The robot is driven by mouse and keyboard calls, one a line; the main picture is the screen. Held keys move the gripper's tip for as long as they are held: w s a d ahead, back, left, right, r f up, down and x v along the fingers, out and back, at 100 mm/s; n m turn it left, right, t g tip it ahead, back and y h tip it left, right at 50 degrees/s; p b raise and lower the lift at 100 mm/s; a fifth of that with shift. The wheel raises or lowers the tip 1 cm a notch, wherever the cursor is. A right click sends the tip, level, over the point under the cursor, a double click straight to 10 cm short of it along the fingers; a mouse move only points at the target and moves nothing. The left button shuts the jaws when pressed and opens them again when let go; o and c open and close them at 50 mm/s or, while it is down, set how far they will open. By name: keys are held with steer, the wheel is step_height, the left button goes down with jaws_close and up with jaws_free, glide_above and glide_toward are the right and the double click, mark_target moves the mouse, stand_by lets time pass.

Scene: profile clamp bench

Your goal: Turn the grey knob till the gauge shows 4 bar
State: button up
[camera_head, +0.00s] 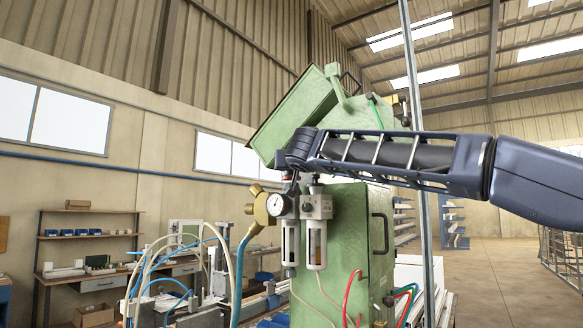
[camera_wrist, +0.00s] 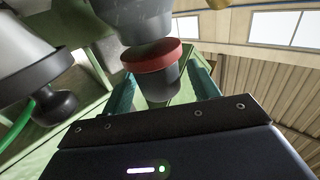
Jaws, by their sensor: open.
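The grey knob (camera_wrist: 159,88) shows in the wrist view as a short dark grey cylinder with a red ring at its base. It stands between the two teal fingers of my gripper (camera_wrist: 164,80), which is open with the fingers apart on either side of it. Whether either finger touches it I cannot tell. In the head view my gripper (camera_head: 290,180) points down over the regulator, and the knob is mostly hidden there. The round gauge (camera_head: 278,205) faces the head camera with a white dial. Its needle and figures are too small to read surely.
Clear bowls (camera_head: 316,243) hang below the regulator, beside a green machine cabinet (camera_head: 345,240). A brass fitting (camera_head: 257,208) with a blue hose is left of the gauge. In the wrist view a black knob (camera_wrist: 57,104) and green hose lie close left.

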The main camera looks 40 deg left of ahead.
steer(key=c, duration=1)
steer(key=shift+o, duration=0.2)
